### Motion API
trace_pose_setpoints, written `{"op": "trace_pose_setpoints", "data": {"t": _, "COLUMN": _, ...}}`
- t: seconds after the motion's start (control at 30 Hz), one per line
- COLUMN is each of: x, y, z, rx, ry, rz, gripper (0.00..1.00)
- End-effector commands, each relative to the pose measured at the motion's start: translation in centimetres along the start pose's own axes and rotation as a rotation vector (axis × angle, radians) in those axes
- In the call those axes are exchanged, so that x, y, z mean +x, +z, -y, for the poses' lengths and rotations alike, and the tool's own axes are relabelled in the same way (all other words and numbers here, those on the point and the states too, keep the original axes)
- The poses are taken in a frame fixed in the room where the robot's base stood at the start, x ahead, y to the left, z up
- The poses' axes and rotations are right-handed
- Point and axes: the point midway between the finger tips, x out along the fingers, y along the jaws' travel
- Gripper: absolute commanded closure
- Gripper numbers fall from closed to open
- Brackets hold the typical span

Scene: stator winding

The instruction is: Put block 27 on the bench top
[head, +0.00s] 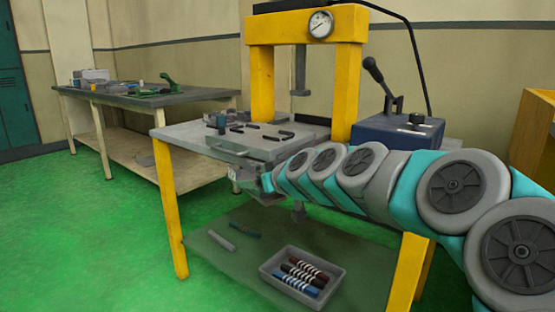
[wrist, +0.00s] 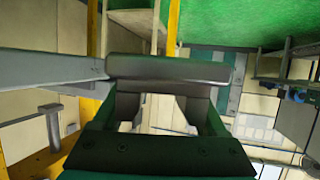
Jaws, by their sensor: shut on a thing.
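My gripper (head: 266,182) is in front of the yellow-legged press table (head: 180,133), at about the height of its top. It is shut on a grey block (wrist: 170,68), which spans the fingertips in the wrist view. In the head view a grey piece with a small white label (head: 235,172) shows at the gripper; I take it to be the held block 27, but its number is not readable. The long bench top (head: 120,97) stands at the back left, apart from the gripper, with tools and boxes on it.
The yellow press frame (head: 262,85) with a gauge (head: 321,24) rises over the table. Dark bars and small parts lie on the table's plate. A blue lever box (head: 397,134) stands behind my arm. A grey tray (head: 333,283) of striped rolls sits below. Green floor at left is clear.

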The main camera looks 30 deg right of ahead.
Motion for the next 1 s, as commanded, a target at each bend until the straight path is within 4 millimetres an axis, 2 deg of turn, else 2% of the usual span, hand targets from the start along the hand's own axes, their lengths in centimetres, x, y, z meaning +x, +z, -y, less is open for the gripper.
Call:
{"op": "trace_pose_setpoints", "data": {"t": 0.03, "x": 1.3, "y": 1.0, "z": 1.1, "rx": 0.006, "ry": 0.020, "rz": 0.007, "gripper": 1.00}}
{"op": "trace_pose_setpoints", "data": {"t": 0.2, "x": 5.8, "y": 4.2, "z": 3.8, "rx": 0.044, "ry": 0.120, "rz": 0.011, "gripper": 1.00}}
{"op": "trace_pose_setpoints", "data": {"t": 0.4, "x": 9.6, "y": 6.7, "z": 5.9, "rx": 0.085, "ry": 0.216, "rz": 0.005, "gripper": 1.00}}
{"op": "trace_pose_setpoints", "data": {"t": 0.7, "x": 12.9, "y": 9.0, "z": 7.9, "rx": 0.118, "ry": 0.299, "rz": -0.001, "gripper": 1.00}}
{"op": "trace_pose_setpoints", "data": {"t": 1.0, "x": 14.7, "y": 10.2, "z": 8.9, "rx": 0.138, "ry": 0.341, "rz": 0.000, "gripper": 1.00}}
